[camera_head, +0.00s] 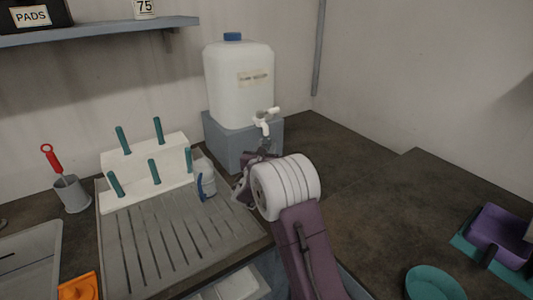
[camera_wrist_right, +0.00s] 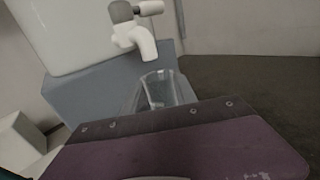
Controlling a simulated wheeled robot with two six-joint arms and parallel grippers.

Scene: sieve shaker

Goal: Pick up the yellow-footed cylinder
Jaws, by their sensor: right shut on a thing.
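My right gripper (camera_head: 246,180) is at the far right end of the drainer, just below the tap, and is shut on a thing. In the right wrist view a clear glass vessel (camera_wrist_right: 160,90) with an open rim stands up beyond the purple gripper body, below the white tap. It looks like the upper part of the cylinder. Its lower part is hidden behind the gripper, so no yellow foot shows. In the head view the vessel is mostly hidden by the gripper and wrist. My left gripper is not in view.
A white water container (camera_head: 238,88) with a tap (camera_head: 263,124) stands on a grey block (camera_head: 226,143). A white peg rack (camera_head: 135,170) and a small blue-marked bottle (camera_head: 206,183) stand on the grooved drainer (camera_head: 130,245).

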